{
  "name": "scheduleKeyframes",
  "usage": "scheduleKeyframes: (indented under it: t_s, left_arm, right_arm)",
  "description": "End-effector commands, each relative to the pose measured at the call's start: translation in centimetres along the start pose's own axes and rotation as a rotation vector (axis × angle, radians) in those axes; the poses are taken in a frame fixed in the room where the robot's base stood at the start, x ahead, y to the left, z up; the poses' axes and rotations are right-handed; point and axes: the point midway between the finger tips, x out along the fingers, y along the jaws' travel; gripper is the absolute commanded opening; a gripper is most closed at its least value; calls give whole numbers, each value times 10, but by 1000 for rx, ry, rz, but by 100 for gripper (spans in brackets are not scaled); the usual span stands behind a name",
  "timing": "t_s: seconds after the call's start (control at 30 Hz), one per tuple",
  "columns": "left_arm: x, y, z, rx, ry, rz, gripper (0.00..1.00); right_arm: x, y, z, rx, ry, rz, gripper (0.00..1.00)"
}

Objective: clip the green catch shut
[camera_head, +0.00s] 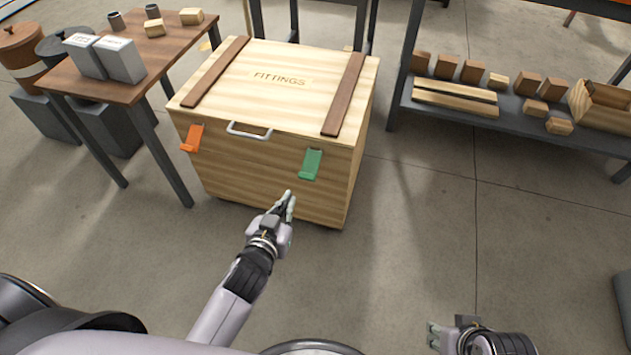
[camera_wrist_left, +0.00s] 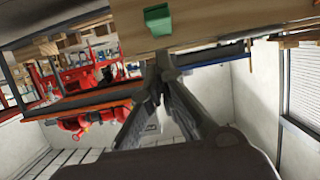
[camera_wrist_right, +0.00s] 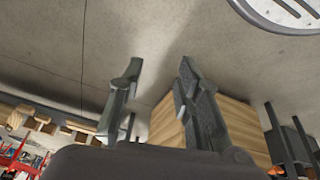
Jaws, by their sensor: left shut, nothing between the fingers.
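A wooden chest marked FITTINGS (camera_head: 270,178) stands on the floor with its lid down. The green catch (camera_head: 311,164) is on the right of its front face, its lower end tilted out from the wood. It also shows in the left wrist view (camera_wrist_left: 158,20). An orange catch (camera_head: 193,139) is on the left of the front, also tilted out. My left gripper (camera_head: 289,198) is shut and empty, in front of the chest, below and left of the green catch and apart from it. My right gripper (camera_head: 432,334) is open and empty, low at the right; its fingers stand apart in its wrist view (camera_wrist_right: 160,75).
A white handle (camera_head: 249,131) sits on the chest front between the catches. A wooden table (camera_head: 130,88) with boxes stands at the left. A shelf (camera_head: 480,114) with wooden blocks stands at the right. The floor in front of the chest is clear.

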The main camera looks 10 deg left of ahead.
Motion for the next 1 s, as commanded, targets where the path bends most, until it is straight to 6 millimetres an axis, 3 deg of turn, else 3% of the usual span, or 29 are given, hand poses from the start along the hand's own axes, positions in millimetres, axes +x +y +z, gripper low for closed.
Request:
scheduleKeyframes:
  t_s: [0.2,0.63,0.77,1.0]
  left_arm:
    - [-3,-2,-16,-11,46,-8,0]
    - [1,-2,-17,-10,48,-8,0]
    - [15,-2,-17,-9,49,-7,0]
    - [54,-2,-19,-9,50,-7,0]
  right_arm:
    - [-13,0,2,1,9,2,31]
    - [-12,0,-3,0,30,1,31]
    - [-9,-2,-20,-2,104,-3,31]
    - [-9,-8,-70,-10,331,-15,31]
